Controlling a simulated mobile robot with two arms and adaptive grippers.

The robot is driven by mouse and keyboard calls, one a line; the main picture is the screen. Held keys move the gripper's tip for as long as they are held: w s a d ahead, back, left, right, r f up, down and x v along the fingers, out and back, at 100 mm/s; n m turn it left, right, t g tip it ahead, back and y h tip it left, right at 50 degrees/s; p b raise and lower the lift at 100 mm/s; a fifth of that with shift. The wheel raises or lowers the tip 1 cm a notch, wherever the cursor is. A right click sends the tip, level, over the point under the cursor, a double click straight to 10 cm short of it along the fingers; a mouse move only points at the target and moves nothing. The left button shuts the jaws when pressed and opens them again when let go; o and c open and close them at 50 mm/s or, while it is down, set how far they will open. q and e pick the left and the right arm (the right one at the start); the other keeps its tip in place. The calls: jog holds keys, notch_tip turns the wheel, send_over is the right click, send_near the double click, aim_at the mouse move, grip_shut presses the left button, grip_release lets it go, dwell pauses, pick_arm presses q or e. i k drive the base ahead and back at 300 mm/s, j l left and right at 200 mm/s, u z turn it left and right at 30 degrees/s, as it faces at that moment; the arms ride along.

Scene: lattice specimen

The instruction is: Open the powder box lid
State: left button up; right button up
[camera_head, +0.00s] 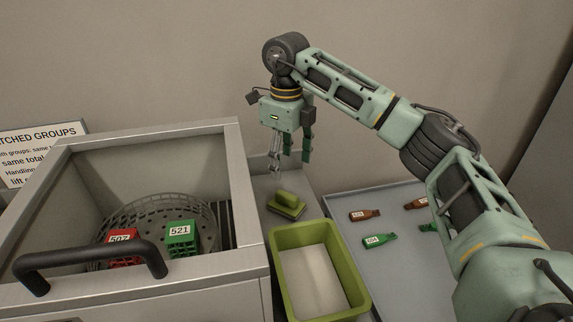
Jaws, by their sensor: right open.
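The green powder box (362,290) stands at the front middle with its top uncovered, and a pale, flat surface shows inside it. A green lid with a raised handle (286,205) lies on the grey surface just behind the box, apart from its opening. My right gripper (290,162) hangs pointing down above and behind the lid. Its fingers are spread and nothing shows between them. It looks apart from the lid, though the exact height is hard to tell. My left gripper is out of view.
At left stands a grey box with a black handle (90,258), its open top showing a round mesh basket (160,232) with a red block (122,240) and a green block (182,238). At right, a grey tray (400,280) holds several small red-brown and green tagged specimens. A wall stands behind.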

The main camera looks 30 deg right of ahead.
aim_at(35, 294)
jog(key=k, duration=2)
